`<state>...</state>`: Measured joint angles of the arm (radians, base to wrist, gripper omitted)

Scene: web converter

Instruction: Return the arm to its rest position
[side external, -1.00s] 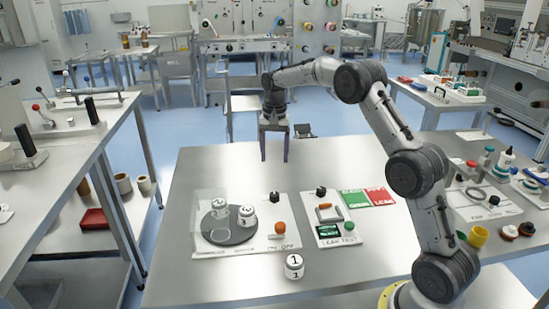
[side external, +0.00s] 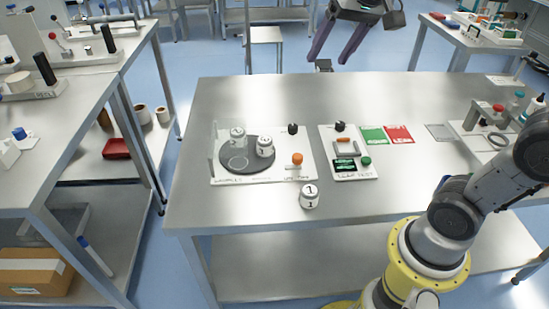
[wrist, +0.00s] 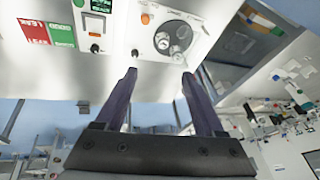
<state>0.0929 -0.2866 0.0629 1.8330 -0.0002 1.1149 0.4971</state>
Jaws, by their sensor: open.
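My gripper (side external: 337,43) is high up, beyond the far edge of the steel table at the top of the side view. Its two dark purple fingers are apart with nothing between them. In the wrist view my gripper (wrist: 160,80) also shows open and empty, with the table tilted above it. My arm's upper part is cut off by the top of the side view. A white canister marked 1 (side external: 309,196) stands on the table near its front edge.
The steel table (side external: 240,97) carries a panel with a dark round plate (side external: 248,166) holding two white canisters, and a leak test panel (side external: 349,167). Green (side external: 372,140) and red (side external: 399,134) cards lie beside it. The far strip of the table is clear.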

